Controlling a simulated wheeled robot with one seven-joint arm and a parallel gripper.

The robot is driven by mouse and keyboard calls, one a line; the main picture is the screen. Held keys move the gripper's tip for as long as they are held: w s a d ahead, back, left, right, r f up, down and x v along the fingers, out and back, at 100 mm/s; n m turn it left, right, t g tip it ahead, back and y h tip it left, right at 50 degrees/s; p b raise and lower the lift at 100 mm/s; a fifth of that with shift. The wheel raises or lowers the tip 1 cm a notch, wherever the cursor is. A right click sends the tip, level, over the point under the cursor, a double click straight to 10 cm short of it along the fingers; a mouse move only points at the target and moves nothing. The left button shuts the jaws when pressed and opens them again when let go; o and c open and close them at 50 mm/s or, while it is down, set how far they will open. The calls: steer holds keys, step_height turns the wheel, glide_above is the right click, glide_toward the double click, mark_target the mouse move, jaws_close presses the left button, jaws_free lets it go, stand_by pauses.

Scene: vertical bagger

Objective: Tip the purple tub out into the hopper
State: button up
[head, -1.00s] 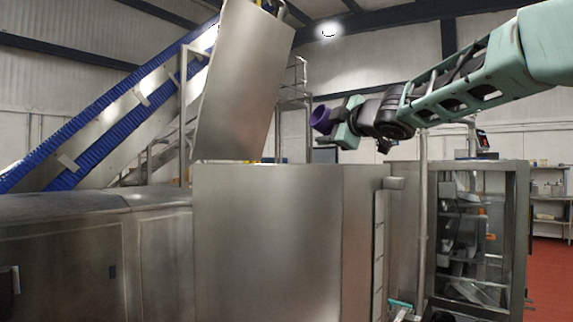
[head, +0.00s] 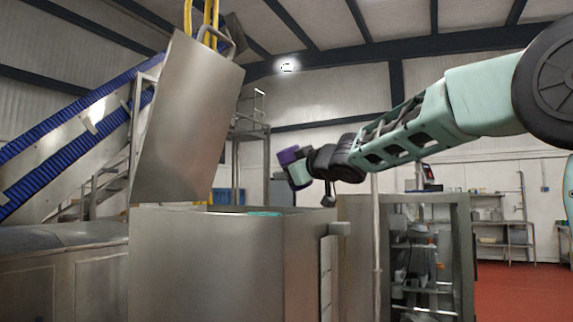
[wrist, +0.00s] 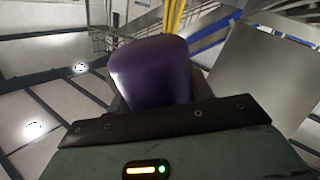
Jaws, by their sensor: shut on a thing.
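The purple tub (head: 288,157) is held up in the air, tilted, at the end of my arm in the head view. It fills the middle of the wrist view (wrist: 150,75), where its smooth outside shows and its mouth is hidden. My gripper (head: 297,172) is shut on it; the fingers are mostly hidden. The steel box that appears to be the hopper (head: 220,265) stands below, its top rim just visible. The tub appears above the right part of this rim; I cannot tell its depth. Whether the tub holds anything is hidden.
A tall steel panel (head: 190,120) rises at the hopper's left, with yellow pipes (head: 211,20) behind it. A small teal patch (head: 264,213) shows at the hopper's top. A blue conveyor (head: 80,130) slopes at left. A framed machine (head: 425,255) stands at right, beside a vertical pole (head: 376,240).

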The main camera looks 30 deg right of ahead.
mark_target(280, 160)
steer(key=a+r+m+y, duration=0.1)
steer(key=a+r, duration=0.1)
steer(key=a, duration=0.1)
steer(key=shift+r, duration=0.15)
steer(key=s+a+m+p, duration=0.1)
steer(key=s+a+m, duration=0.15)
steer(key=a, duration=0.25)
steer(key=shift+m, duration=0.45)
steer(key=d+r+p, duration=0.1)
steer(key=d, duration=0.2)
steer(key=w+d+r+p, duration=0.1)
steer(key=d+p, duration=0.1)
steer(key=d, duration=0.1)
steer(key=w+d+r+p, duration=0.1)
steer(key=d, duration=0.2)
steer(key=shift+w+d+p, duration=0.25)
steer(key=shift+d+p, duration=0.15)
steer(key=shift+f, duration=0.1)
